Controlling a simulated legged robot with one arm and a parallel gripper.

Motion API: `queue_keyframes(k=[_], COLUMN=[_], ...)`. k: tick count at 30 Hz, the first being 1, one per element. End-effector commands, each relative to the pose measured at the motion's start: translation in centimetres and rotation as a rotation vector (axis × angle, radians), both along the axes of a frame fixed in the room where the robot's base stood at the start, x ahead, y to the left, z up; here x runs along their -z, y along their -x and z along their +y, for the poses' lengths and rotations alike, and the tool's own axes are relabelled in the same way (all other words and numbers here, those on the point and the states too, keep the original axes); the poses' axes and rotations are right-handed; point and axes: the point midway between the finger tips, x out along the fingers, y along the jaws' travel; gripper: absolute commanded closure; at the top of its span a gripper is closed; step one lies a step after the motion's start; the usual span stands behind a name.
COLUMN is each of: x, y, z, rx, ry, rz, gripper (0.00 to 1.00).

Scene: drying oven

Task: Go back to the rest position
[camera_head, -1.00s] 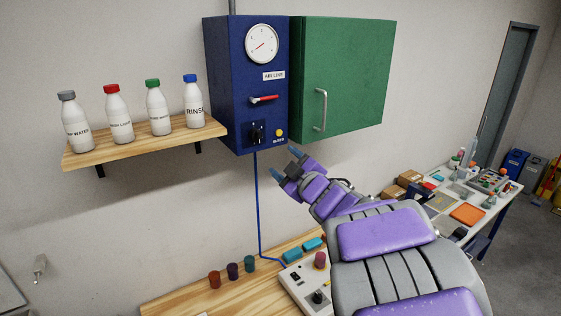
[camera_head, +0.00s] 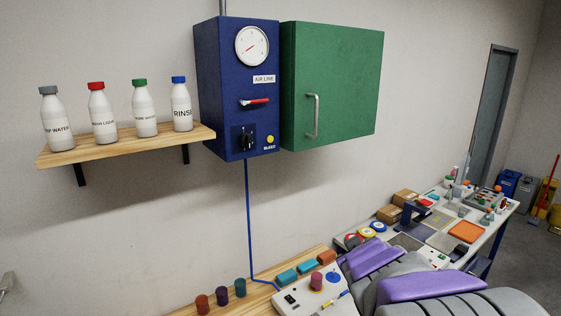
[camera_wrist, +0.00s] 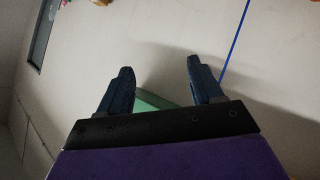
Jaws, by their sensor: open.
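My gripper (camera_wrist: 157,82) shows in the wrist view with its two dark blue fingers spread apart and nothing between them. It faces the pale wall, and a green surface (camera_wrist: 152,101) shows behind the fingers. In the head view my purple and grey arm is low at the bottom right, and the gripper's fingers are not visible there. The blue air line box (camera_head: 238,90) hangs on the wall with a gauge (camera_head: 252,46), a red-handled lever (camera_head: 255,102), a black knob (camera_head: 243,138) and a yellow bleed button (camera_head: 270,139). The green cabinet (camera_head: 345,85) beside it is closed.
A wooden shelf (camera_head: 120,148) with several white bottles is on the left wall. A wooden bench (camera_head: 230,285) below holds coloured blocks, cylinders and a control panel (camera_head: 300,300). A cluttered side table (camera_head: 478,262) stands at the right.

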Motion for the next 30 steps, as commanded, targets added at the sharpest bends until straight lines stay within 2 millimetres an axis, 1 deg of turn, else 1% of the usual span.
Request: queue_keyframes(k=[1,2,3,5,6,8,9,11,12,14,15,18,21,24,27,30], x=[3.1,4.5,6.5,9.4,11.1,13.8,15.4,17.7,19.1,21.1,22.1,24.1,25.1,25.4,25.4,25.3], y=[2.3,3.7,5.6,8.8,10.9,14.2,16.3,19.7,22.0,25.4,27.5,32.0,35.1,36.9,37.4,37.4], z=[-0.9,-1.4,-1.9,-2.4,-2.5,-2.5,-2.2,-1.7,-1.2,-0.4,0.1,1.5,2.6,3.2,3.4,3.4], rx=[0.058,0.092,0.134,0.193,0.227,0.274,0.302,0.337,0.356,0.382,0.394,0.413,0.421,0.425,0.425,0.425], ry=[-0.025,-0.041,-0.062,-0.097,-0.119,-0.152,-0.175,-0.209,-0.231,-0.260,-0.277,-0.313,-0.335,-0.345,-0.349,-0.348], rz=[0.065,0.112,0.173,0.269,0.332,0.430,0.495,0.591,0.657,0.755,0.816,0.949,1.046,1.100,1.116,1.117], gripper=[0.34,0.34,0.34,0.34,0.34,0.34,0.34,0.34,0.34,0.34,0.34,0.34,0.34,0.34,0.34,0.34])
